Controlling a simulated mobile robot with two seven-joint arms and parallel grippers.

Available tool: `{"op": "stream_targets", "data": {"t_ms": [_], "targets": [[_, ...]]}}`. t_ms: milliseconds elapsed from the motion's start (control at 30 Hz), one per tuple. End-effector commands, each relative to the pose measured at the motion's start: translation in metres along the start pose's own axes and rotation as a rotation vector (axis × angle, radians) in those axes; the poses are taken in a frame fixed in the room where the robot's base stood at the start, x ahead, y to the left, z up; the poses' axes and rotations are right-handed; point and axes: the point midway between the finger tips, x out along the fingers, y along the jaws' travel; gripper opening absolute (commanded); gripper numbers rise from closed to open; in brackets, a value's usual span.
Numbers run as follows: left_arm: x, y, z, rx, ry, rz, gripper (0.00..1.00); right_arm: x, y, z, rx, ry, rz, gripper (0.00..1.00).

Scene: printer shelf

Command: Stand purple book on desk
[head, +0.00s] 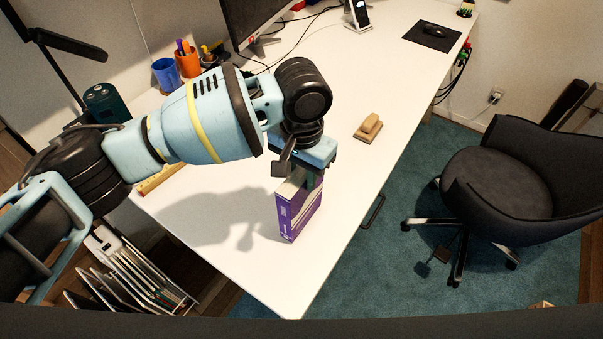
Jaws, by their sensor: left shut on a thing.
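The purple book (302,212) is upright near the front right edge of the white desk (240,279). Its spine faces me. My left gripper (299,178) is above the book and shut on its upper part. The lower end of the book appears to be at the desk top, but I cannot tell for sure whether it touches. The gripper and wrist hide part of the top of the book.
A wooden block-like object (368,129) lies right of the gripper. Blue (166,75) and orange (188,64) cups and a monitor stand farther back. A black chair (505,185) is right of the desk. A file rack (130,280) is at lower left. The desk front is clear.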

Motion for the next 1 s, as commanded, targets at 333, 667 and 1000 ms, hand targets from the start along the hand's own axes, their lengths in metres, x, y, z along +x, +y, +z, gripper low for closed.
{"op": "stream_targets", "data": {"t_ms": [333,667,1000], "targets": [[0.0063,-0.0001,-0.0004,0.0,0.003,0.0,0.0,0.0003,-0.0001,0.0025,0.0,-0.005,0.0,0.36],[0.0093,-0.0001,-0.0002,0.0,0.002,-0.001,0.52,-0.0011,-0.0006,0.0038,0.002,-0.008,0.0,0.36],[0.003,0.0,-0.0005,0.0,0.003,0.0,0.52,-0.0012,-0.0015,0.0054,0.005,-0.011,0.0,0.36]]}}
